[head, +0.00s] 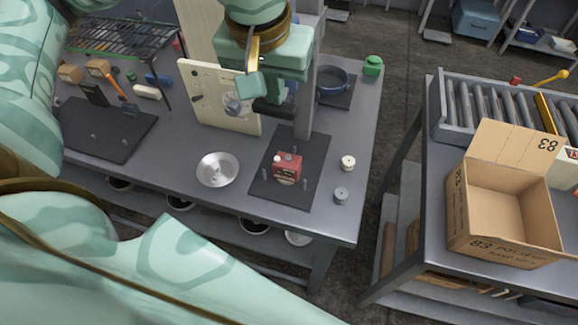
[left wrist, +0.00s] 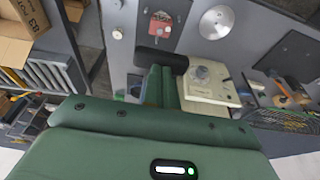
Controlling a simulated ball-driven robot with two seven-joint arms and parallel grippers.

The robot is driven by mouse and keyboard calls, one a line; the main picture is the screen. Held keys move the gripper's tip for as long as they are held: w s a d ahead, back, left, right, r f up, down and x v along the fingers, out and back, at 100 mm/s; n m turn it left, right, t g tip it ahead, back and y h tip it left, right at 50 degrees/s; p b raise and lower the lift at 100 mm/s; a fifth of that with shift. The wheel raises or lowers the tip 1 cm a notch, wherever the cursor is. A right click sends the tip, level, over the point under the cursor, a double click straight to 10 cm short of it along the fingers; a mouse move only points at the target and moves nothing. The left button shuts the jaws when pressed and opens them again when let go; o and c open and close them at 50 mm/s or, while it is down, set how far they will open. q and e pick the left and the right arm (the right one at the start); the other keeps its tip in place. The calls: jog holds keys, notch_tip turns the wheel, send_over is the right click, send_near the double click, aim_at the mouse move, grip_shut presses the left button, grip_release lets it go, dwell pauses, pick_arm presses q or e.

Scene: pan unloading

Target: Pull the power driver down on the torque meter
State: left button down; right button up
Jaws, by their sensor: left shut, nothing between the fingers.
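The red torque meter (head: 287,168) stands on a black mat (head: 312,160) on the workbench; it also shows in the left wrist view (left wrist: 160,24). A black rounded bar (head: 273,108), apparently part of the power driver, sits above and behind it by the grey upright post (head: 304,115). My left gripper (head: 251,87) is shut and empty, above and left of the bar. In the left wrist view its fingertips (left wrist: 160,74) are close to the black bar (left wrist: 161,58); I cannot tell whether they touch. The rest of the driver is hidden behind the gripper. My right gripper is not in view.
A cream panel with a dial (head: 208,85) stands left of the post. A metal bowl (head: 218,169) and two small round pieces flank the mat. A dark pan (head: 332,80) is behind. An open carton (head: 470,215) and roller conveyor (head: 441,110) stand on the right table.

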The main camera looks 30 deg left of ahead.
aim_at(273, 117)
pick_arm(q)
jog(key=shift+f+b, duration=2.8)
jog(key=shift+f, duration=1.15)
notch_tip(273, 117, down, 6)
jog(key=b, duration=0.5)
jog(key=shift+f, duration=0.2)
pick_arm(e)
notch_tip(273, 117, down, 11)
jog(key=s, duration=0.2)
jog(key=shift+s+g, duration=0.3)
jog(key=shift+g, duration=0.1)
pick_arm(q)
jog(key=shift+r, duration=0.1)
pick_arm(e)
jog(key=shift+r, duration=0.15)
pick_arm(q)
jog(key=shift+s+f, duration=0.1)
jog(key=shift+f, duration=0.1)
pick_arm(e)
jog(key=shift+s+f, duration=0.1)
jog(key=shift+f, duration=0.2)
pick_arm(q)
jog(key=shift+r, duration=0.1)
jog(key=shift+b, duration=0.35)
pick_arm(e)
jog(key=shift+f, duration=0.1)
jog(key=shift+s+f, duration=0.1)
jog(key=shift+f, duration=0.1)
